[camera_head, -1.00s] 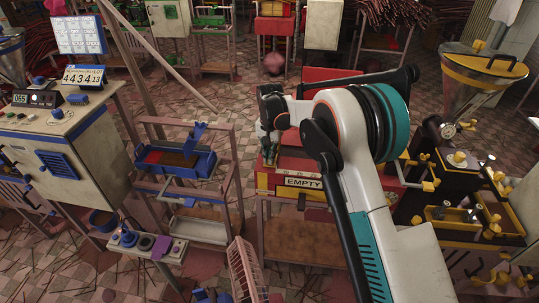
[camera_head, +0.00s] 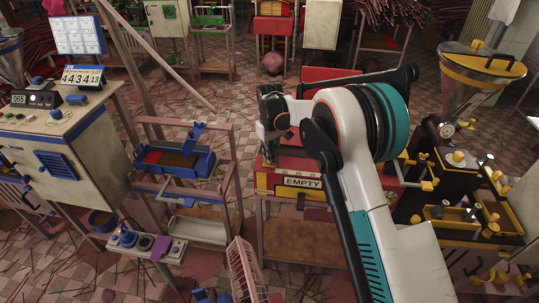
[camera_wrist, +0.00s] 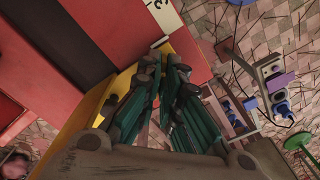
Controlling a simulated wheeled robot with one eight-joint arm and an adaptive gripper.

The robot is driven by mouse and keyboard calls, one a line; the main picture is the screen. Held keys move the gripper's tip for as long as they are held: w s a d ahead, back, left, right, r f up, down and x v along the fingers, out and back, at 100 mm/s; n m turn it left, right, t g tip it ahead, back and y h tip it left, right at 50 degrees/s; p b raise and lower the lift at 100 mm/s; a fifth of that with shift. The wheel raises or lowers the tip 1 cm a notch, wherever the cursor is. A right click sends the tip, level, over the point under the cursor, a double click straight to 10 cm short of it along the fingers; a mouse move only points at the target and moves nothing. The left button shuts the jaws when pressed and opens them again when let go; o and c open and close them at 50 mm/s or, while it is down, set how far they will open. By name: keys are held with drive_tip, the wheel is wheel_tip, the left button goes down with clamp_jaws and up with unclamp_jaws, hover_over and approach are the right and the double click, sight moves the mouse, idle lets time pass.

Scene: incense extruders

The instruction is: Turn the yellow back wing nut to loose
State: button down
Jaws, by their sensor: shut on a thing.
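My gripper (camera_wrist: 160,88) shows in the wrist view with its green-padded fingers close together, beside the yellow side of a red and yellow machine. In the head view my gripper (camera_head: 266,152) points down at the left end of this machine (camera_head: 265,181), which has an "EMPTY" label (camera_head: 303,182) on its front. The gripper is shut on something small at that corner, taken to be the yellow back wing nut. The nut itself is hidden by the fingers in both views, so its angle cannot be told.
A blue-trimmed extruder (camera_head: 178,160) on a frame stands to the left, with a control cabinet (camera_head: 60,140) beyond it. A black and yellow machine with a funnel (camera_head: 480,70) stands at the right. A pink crate (camera_head: 243,270) is at the front.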

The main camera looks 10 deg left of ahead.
drive_tip(key=shift+w+n, duration=0.15)
drive_tip(key=shift+n, duration=1.45)
drive_tip(key=c, duration=1.8)
unclamp_jaws()
wheel_tip(320, 180, up, 12)
